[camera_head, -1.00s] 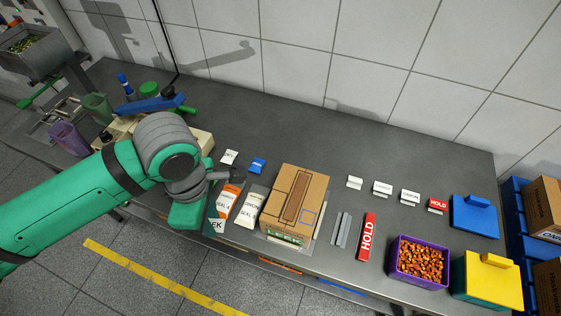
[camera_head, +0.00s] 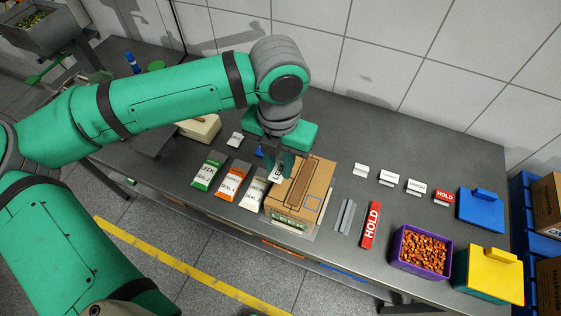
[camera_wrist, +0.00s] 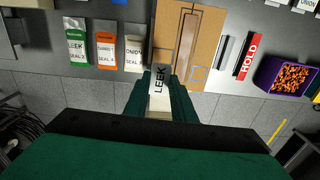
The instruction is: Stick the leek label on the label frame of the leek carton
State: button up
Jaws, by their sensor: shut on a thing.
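My gripper (camera_head: 276,165) is shut on the white leek label (camera_wrist: 160,80), which reads "LEEK". The label (camera_head: 277,176) is at the carton's left edge in the head view, away from the frame. I cannot tell whether it touches the carton.
Leek (camera_head: 208,171), orange-marked (camera_head: 234,181) and onion (camera_head: 254,193) seal packs lie left of the carton. Grey strips (camera_head: 345,216), a red HOLD sign (camera_head: 371,225) and a purple bin (camera_head: 421,250) stand to its right. Small white label holders (camera_head: 388,177) stand behind.

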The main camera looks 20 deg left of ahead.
aim_at(281, 170)
jog(key=shift+d, duration=0.15)
dwell(0.3)
jog(key=shift+w+f, duration=0.1)
jog(key=shift+f, duration=2.1)
jog(key=shift+f, duration=0.1)
jog(key=shift+f, duration=1.05)
jog(key=shift+f, duration=0.4)
dwell(0.5)
jog(key=o, duration=1)
